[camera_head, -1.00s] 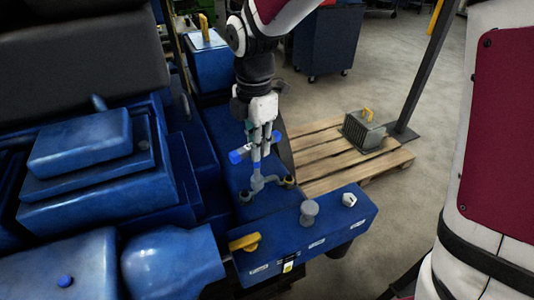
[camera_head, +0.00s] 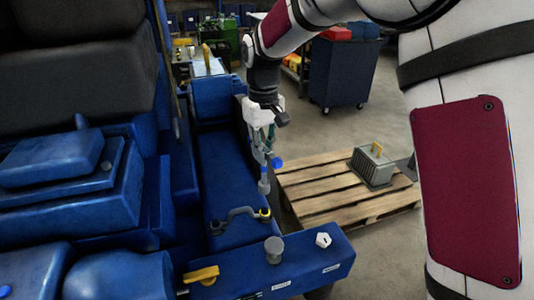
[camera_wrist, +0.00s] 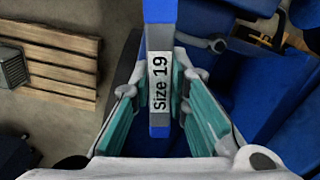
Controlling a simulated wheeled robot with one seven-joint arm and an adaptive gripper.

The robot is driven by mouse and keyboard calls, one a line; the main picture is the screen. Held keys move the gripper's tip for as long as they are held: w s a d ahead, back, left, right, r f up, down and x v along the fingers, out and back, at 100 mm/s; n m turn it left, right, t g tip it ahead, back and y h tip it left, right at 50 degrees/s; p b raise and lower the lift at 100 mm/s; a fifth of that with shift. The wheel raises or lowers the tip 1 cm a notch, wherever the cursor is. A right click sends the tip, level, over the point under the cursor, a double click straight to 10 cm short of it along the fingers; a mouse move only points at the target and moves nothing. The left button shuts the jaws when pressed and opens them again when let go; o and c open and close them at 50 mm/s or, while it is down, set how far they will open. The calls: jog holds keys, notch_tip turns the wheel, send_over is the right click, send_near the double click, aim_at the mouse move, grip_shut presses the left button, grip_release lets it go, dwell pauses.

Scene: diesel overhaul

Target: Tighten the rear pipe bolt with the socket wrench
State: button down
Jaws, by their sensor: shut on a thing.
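My gripper (camera_head: 263,142) hangs above the blue engine block and is shut on the socket wrench. A grey curved pipe (camera_head: 240,211) lies on the block, nearer the camera. It has a yellowish fitting (camera_head: 265,213) at its right end and a darker one (camera_head: 216,228) at its left. The wrench appears apart from both.
A yellow handle (camera_head: 202,275), a grey round knob (camera_head: 273,249) and a white nut-like piece (camera_head: 323,240) sit at the block's near end. A wooden pallet (camera_head: 325,205) with a grey ribbed box (camera_head: 372,168) stands right. A blue cabinet (camera_head: 342,72) is behind.

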aim_at(264, 183)
jog(key=n, duration=0.3)
jog(key=n+b, duration=0.1)
jog(key=n, duration=0.1)
jog(key=shift+w+d+f, duration=0.1)
jog(key=shift+f, duration=0.15)
jog(key=n, duration=0.5)
jog(key=shift+f+n+b, duration=0.25)
jog(key=shift+n+b, duration=0.05)
jog(key=shift+b, duration=0.05)
jog(key=n, duration=0.5)
jog(key=shift+f, duration=0.35)
jog(key=n, duration=0.5)
jog(key=shift+f+n+b, duration=0.3)
jog(key=shift+f+b, duration=0.05)
jog(key=shift+b, duration=0.05)
jog(key=n, duration=0.5)
jog(key=shift+f, duration=0.35)
jog(key=n, duration=0.6)
jog(key=shift+f, duration=0.4)
jog(key=shift+f+n, duration=0.3)
jog(key=shift+n, duration=0.2)
jog(key=shift+f, duration=1.45)
